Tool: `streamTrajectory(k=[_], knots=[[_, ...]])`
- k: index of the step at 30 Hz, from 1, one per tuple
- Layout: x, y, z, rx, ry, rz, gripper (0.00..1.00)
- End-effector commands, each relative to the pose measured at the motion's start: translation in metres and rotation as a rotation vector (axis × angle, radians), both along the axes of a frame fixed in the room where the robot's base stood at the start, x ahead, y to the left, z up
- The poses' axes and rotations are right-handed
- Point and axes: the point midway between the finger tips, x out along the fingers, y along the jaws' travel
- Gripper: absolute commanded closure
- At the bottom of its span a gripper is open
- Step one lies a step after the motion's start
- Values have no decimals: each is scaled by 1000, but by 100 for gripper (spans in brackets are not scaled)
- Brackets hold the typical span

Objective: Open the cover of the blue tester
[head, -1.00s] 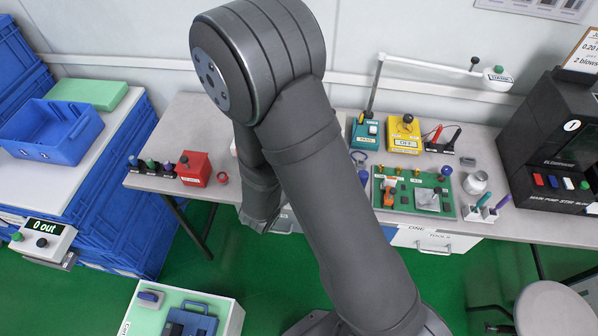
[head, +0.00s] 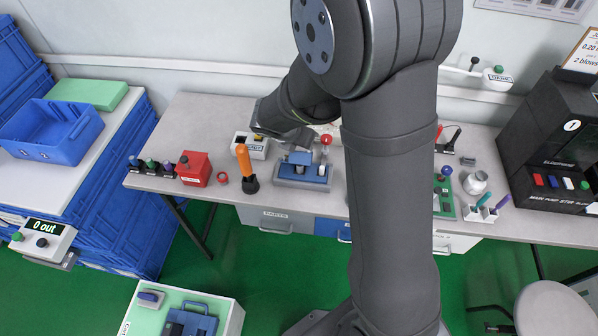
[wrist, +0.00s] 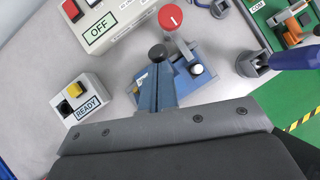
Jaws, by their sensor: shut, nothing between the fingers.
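The blue tester (head: 318,171) sits in a grey-blue holder (head: 288,182) on the bench in the head view. In the wrist view, blue parts of it (wrist: 188,82) show around my fingers, with a small white button at the right. I cannot clearly make out its cover or how far open it is. My gripper (wrist: 164,74) is shut and empty, its fingertips over the tester. A dark round knob (wrist: 158,52) appears just beyond the tips; I cannot tell whether they touch. In the head view my wrist hangs just above and behind the tester, and my fingers are hard to separate from it.
A box labelled READY with a yellow button (wrist: 75,92) stands at the left, an OFF box (wrist: 100,30) beyond. A red knob (wrist: 171,18) rises close by. An orange-handled tool (head: 243,160) stands left of the holder.

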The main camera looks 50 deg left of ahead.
Motion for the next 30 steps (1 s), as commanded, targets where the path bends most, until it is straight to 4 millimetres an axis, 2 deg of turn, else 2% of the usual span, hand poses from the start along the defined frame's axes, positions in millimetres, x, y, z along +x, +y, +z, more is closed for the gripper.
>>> streamTrajectory(k=[12,24,30], knots=[[24,23,-1,-195,197,-3,100],[48,48,-14,-438,439,0,100],[56,55,-20,-433,432,1,100]])
